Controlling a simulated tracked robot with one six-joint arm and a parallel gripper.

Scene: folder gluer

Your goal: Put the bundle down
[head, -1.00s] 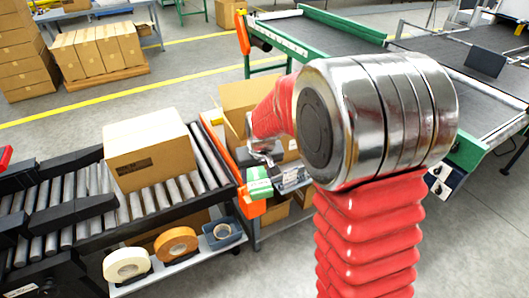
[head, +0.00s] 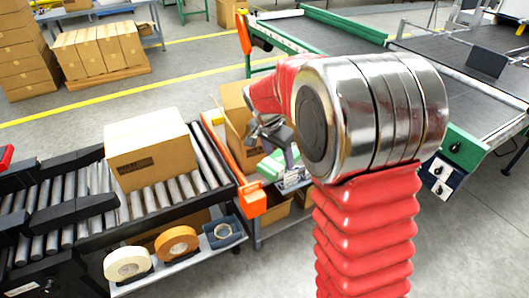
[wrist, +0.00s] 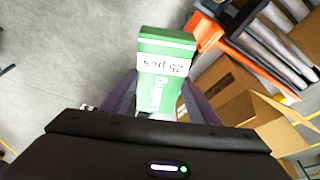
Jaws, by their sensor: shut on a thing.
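The bundle is a green block with a white band reading "25 pcs", seen in the wrist view (wrist: 163,62). It lies between the two grey fingers of my gripper (wrist: 162,100), which is shut on it. In the head view the bundle (head: 270,166) shows small, below and beside my gripper (head: 278,150), partly hidden by a finger. Behind the bundle in the wrist view is grey floor. I cannot tell what, if anything, it touches underneath.
An open cardboard box (head: 232,105) stands just behind my gripper, beside an orange rail (head: 226,160). A roller conveyor (head: 75,200) with a closed carton (head: 150,150) is at left. Tape rolls (head: 177,243) sit on a shelf below. A dark belt table (head: 330,35) is behind.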

